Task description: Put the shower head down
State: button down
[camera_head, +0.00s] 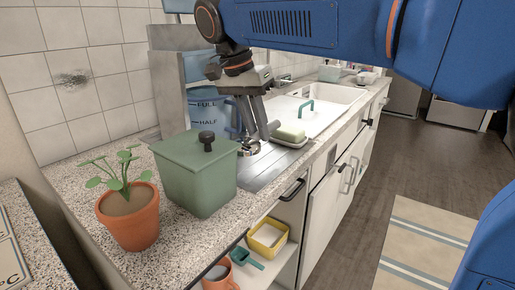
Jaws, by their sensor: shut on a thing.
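A green lidded box (190,178) and a potted plant (130,218) stand in front. A blue container (207,108) marked FULL and HALF is just left of my gripper. The white sink (335,93) is behind.

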jog(key=shift+f, duration=2.45)
jog(key=shift+f, duration=0.1)
jog(key=c, duration=1.6)
grip_release()
jog(key=v, duration=1.2)
